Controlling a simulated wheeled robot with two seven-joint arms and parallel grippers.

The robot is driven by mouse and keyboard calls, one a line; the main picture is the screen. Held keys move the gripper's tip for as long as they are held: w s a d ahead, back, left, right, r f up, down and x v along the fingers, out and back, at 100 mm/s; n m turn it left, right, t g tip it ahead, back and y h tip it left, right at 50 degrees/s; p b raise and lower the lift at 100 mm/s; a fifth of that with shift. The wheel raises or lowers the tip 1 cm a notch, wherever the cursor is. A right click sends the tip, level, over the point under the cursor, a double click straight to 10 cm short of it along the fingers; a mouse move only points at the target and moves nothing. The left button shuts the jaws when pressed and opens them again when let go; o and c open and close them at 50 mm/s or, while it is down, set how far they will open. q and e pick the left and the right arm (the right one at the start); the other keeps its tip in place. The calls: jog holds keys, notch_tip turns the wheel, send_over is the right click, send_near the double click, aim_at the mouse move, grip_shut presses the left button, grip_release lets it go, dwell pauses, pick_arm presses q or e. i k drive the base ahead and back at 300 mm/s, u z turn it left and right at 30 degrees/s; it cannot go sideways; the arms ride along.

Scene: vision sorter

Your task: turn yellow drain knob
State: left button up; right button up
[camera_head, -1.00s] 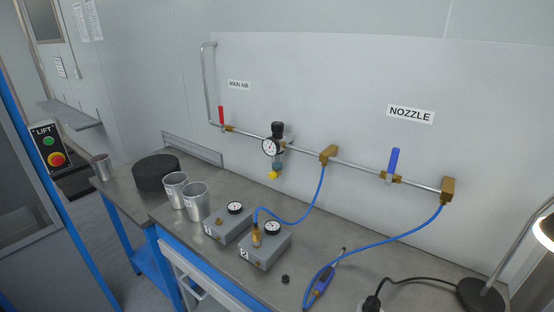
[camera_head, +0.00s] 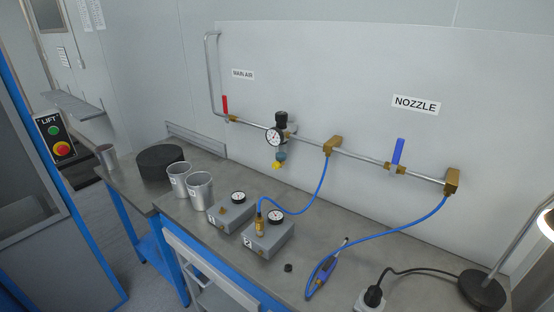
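The yellow drain knob (camera_head: 277,166) is small and sits at the bottom of the regulator's blue-grey bowl (camera_head: 281,155), under the pipe on the wall. A round pressure gauge (camera_head: 274,137) and a black cap (camera_head: 282,120) are just above it. The knob hangs clear of the bench, with open space below it. Neither of my grippers shows in the head view.
Two grey gauge boxes (camera_head: 266,241) stand on the bench below the knob, one joined to the pipe by a blue hose (camera_head: 312,200). Metal cups (camera_head: 199,191) and a black round block (camera_head: 160,167) stand at the left.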

aim_at(276, 164)
jog(key=z, duration=3)
jog(key=k, duration=0.35)
jog(key=u, duration=1.75)
